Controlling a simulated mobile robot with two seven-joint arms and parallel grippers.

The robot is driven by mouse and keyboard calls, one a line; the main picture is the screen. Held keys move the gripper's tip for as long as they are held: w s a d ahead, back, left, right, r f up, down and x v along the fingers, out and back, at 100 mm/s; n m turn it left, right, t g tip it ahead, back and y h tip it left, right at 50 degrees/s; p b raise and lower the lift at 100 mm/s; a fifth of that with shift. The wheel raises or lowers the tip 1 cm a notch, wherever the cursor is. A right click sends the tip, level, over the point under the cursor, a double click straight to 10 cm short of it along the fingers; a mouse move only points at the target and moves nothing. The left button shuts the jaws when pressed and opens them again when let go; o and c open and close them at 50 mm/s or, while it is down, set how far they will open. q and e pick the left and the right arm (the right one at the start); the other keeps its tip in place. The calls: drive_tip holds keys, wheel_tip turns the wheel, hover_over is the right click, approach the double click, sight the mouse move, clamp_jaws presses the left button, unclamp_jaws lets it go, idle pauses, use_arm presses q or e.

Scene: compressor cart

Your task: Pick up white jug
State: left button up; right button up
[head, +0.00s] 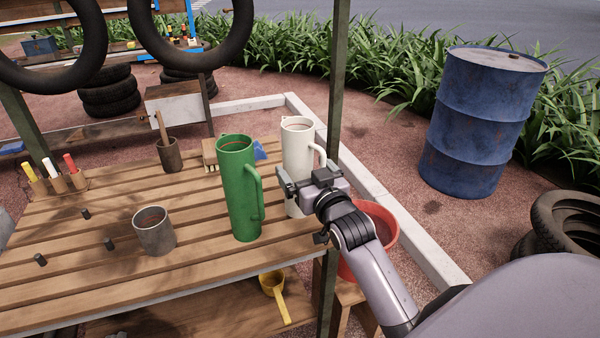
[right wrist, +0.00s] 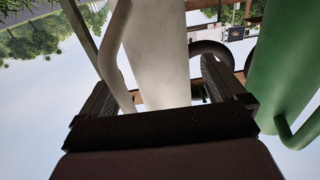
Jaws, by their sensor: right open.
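The white jug (head: 298,142) stands upright at the far right end of the slatted wooden table, its handle on the right. My right gripper (head: 304,186) is at the jug's near side and hides part of its lower body. In the right wrist view the white jug (right wrist: 158,50) shows between the two open fingers of the gripper (right wrist: 158,88), with its handle beside the left finger. I cannot tell whether either finger touches it. My left gripper is not in view.
A green jug (head: 238,190) stands close left of my right gripper. A grey mug (head: 154,232) and a brown pot (head: 169,155) stand farther left. A green post (head: 335,90) rises just right of the white jug. A red bucket (head: 381,225) is below my right arm.

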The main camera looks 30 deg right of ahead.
drive_tip(key=shift+w+d, duration=0.1)
drive_tip(key=shift+w, duration=0.65)
drive_tip(key=c, duration=1.5)
drive_tip(key=shift+r, duration=0.1)
drive_tip(key=shift+r, duration=0.15)
